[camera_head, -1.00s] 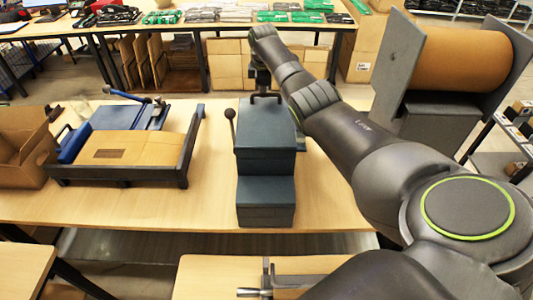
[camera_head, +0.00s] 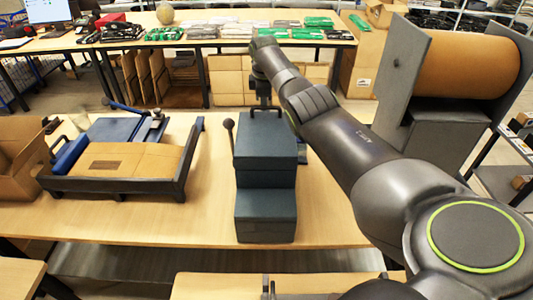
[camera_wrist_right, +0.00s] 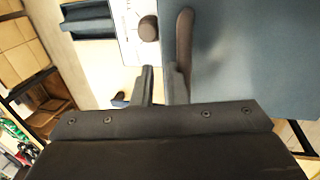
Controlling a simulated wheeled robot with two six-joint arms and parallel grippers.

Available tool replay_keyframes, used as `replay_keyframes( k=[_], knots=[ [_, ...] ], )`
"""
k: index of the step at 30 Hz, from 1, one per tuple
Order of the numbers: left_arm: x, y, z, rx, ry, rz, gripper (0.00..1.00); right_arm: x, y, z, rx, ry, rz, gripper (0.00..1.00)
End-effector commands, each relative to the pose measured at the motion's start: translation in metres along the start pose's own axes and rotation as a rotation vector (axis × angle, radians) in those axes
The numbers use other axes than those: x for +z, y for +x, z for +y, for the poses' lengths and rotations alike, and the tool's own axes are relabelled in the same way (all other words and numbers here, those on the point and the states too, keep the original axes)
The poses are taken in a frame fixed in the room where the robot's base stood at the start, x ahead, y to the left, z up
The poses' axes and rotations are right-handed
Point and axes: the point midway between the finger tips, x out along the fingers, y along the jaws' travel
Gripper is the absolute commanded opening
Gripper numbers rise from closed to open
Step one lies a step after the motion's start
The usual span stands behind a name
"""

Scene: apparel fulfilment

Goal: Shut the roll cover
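A dark blue-grey machine (camera_head: 266,160) stands on the middle table, with a taller back block and a lower front block (camera_head: 266,214). A dark handle stands at its far top edge, and a ball-ended lever (camera_head: 229,125) rises on its left side. I cannot tell which part is the roll cover or how far it is open. My right gripper (camera_head: 263,98) points down at the machine's far edge. In the right wrist view my right gripper (camera_wrist_right: 160,72) has a narrow gap between its fingers, beside a dark curved bar (camera_wrist_right: 184,45). My left gripper does not clearly show.
A dark tray (camera_head: 120,188) with brown card lies left of the machine, and an open cardboard box (camera_head: 20,160) is at the far left. A large brown paper roll (camera_head: 460,62) stands at the right. Bare tabletop lies between tray and machine.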

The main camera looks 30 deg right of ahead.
Motion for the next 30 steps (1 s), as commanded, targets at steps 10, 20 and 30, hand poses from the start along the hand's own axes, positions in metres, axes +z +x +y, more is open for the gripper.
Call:
replay_keyframes(
  k=[10, 20, 30],
  knots=[
    [-0.007, -0.053, -0.005, -0.001, 0.0, 0.001, 0.7, 0.003, -0.04, 0.0, -0.047, -0.001, -0.016, 0.73],
    [-0.008, -0.071, -0.009, -0.003, 0.001, 0.0, 0.7, 0.004, -0.06, 0.005, -0.046, 0.0, -0.018, 0.73],
    [-0.009, -0.071, -0.008, -0.002, 0.001, 0.002, 0.7, 0.003, -0.062, 0.007, -0.039, 0.0, -0.014, 0.73]
  ],
)
